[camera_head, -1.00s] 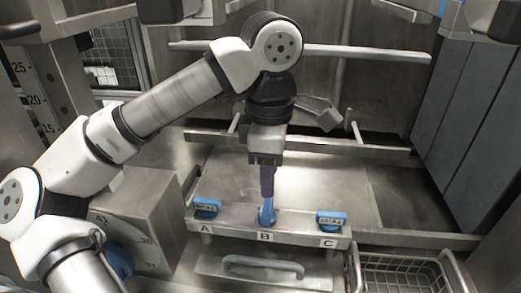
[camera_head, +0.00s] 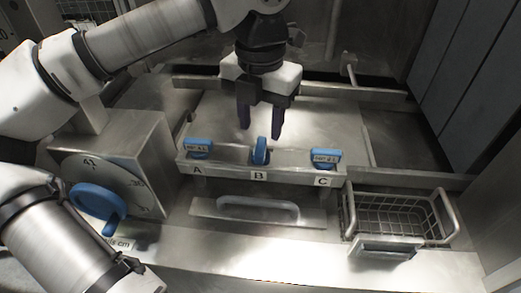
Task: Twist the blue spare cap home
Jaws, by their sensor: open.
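A steel rail (camera_head: 226,170) carries blue caps at the places marked A, B and C. The blue cap at B (camera_head: 261,151) stands with its grip turned edge-on to me, crosswise to the other two. The blue cap at A (camera_head: 199,147) and the blue cap at C (camera_head: 326,158) lie broadside, with labels facing me. I cannot read which cap is the spare. My gripper (camera_head: 260,131) points down above and just behind the cap at B, open and empty, its two dark fingers apart. The seating under the cap at B is hidden.
A steel box with a dial and blue handle (camera_head: 98,202) stands at left. A bar handle (camera_head: 258,207) is below the rail. A wire basket (camera_head: 398,213) sits at right. A flat steel plate (camera_head: 325,117) lies clear behind the rail.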

